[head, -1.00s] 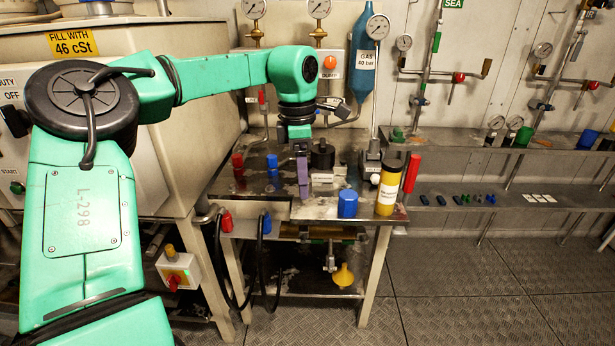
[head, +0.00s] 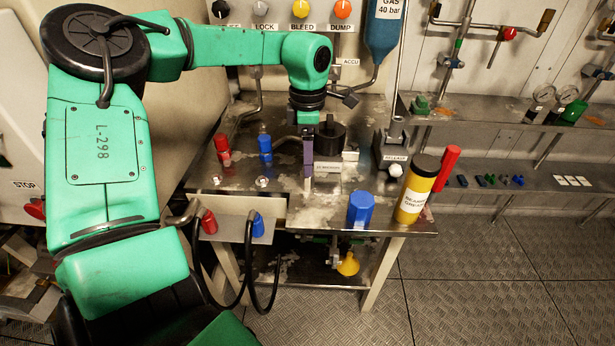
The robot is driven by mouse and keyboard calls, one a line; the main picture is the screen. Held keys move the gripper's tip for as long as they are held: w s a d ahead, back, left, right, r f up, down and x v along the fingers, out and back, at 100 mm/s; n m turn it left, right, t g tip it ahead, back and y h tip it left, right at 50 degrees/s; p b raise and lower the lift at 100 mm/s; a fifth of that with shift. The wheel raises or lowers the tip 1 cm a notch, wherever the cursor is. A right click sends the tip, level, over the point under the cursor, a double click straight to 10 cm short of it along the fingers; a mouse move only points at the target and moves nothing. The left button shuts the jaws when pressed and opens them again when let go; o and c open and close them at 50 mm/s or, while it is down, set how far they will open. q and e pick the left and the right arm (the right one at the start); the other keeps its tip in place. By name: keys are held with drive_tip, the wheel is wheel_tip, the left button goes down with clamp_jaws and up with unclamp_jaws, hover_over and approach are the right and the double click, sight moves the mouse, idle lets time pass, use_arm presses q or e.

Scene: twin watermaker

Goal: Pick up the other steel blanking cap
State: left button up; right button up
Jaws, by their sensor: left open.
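Two small silvery pieces sit near the bench's front left edge, one on the left (head: 216,181) and one on the right (head: 262,182). They look like steel caps but are too small to tell for sure. My left gripper (head: 308,184) points down over the middle of the bench (head: 285,212), to the right of both pieces. Its purple fingers show edge-on. It is open, with nothing seen in it. I cannot tell whether the fingertips touch the bench. My right gripper is not in view.
A red fitting (head: 222,148) and a blue fitting (head: 265,146) stand behind the silvery pieces. A black round part (head: 330,138) is close behind my gripper. A blue cap (head: 360,208), a yellow grease cartridge (head: 416,190) and a red cylinder (head: 446,168) stand at the right.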

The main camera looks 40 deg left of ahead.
sight(307, 179)
use_arm(q)
wheel_tip(307, 179, down, 6)
drive_tip(key=shift+w+a+f+p, duration=0.1)
drive_tip(key=shift+f+p, duration=0.05)
drive_tip(key=shift+p, duration=0.15)
clamp_jaws()
